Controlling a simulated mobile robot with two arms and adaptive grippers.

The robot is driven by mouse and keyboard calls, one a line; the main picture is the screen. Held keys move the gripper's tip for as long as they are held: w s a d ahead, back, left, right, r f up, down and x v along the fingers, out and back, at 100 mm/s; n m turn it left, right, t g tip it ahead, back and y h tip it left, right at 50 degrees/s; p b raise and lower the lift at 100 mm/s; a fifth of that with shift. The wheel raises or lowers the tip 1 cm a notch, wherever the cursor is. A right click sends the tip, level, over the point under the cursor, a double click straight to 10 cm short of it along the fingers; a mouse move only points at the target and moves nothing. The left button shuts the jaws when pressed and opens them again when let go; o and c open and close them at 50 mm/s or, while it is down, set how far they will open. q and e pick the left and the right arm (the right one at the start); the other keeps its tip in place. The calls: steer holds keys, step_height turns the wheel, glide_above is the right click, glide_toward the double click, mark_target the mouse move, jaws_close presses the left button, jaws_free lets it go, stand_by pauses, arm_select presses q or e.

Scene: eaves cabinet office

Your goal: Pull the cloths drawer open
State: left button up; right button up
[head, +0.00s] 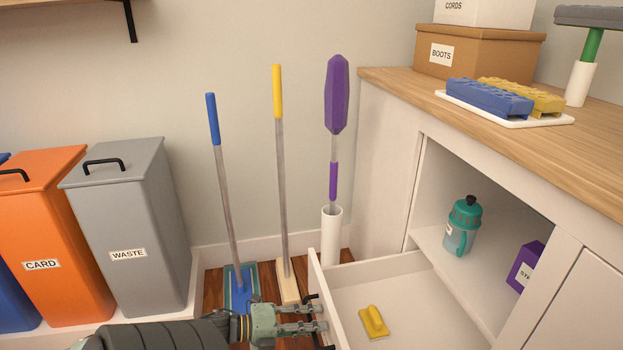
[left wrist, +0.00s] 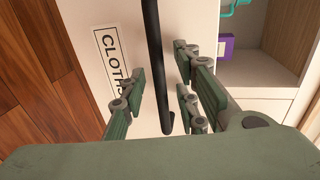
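The cloths drawer (head: 409,300) stands pulled out from the white cabinet, its inside showing in the head view. A yellow object with a raised grip (head: 373,321) lies in it. In the left wrist view the drawer front (left wrist: 205,22) carries a label reading CLOTHS (left wrist: 112,62), partly covered by a finger. The black bar handle (left wrist: 153,60) runs between the fingers of my left gripper (left wrist: 160,88). The fingers are apart, with gaps visible on both sides of the bar. In the head view my left gripper (head: 318,319) is at the drawer front. My right gripper is out of view.
A blue mop (head: 225,190), a yellow-handled broom (head: 281,180) and a purple duster (head: 336,95) in a white holder stand left of the drawer. Grey (head: 130,235) and orange (head: 45,230) bins stand further left. An open shelf holds a teal bottle (head: 461,226) and a purple box (head: 524,267).

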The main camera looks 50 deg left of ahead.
arm_select(q)
steer(key=v, duration=1.2)
steer(key=shift+f, duration=0.1)
